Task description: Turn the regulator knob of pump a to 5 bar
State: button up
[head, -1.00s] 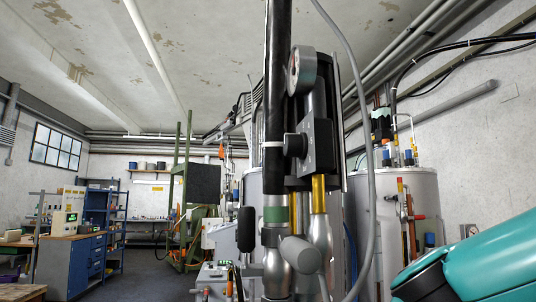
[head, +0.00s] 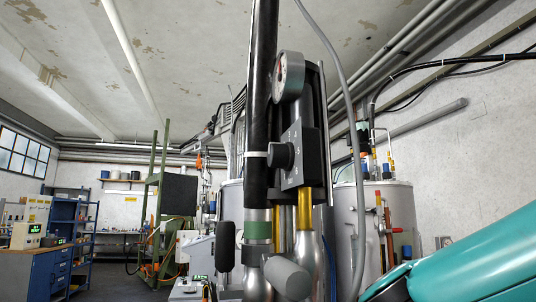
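The pump (head: 313,165) stands upright close in front of me, with a black column, a dark block and brass rods. A dark round knob (head: 281,156) sits on the block's left side, beside a scale with small white marks that seem to read 4, 5 and 6. The knob's own pointer cannot be made out. A round gauge (head: 288,76) is above it, turned nearly edge-on. No label naming the pump is readable. A teal link of my arm shows at the lower right; my gripper is outside the view.
A black hose (head: 261,110) and a thin grey cable (head: 346,120) run up past the pump. A grey tank (head: 372,225) with pipes and valves stands behind right. A green frame (head: 156,215), blue workbench (head: 50,270) and shelves are at left, with open floor between.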

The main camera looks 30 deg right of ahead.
aim_at(280, 155)
jog(key=z, duration=3.15)
jog(key=k, duration=2.75)
jog(key=u, duration=2.2)
jog(key=i, duration=0.55)
jog(key=z, duration=0.3)
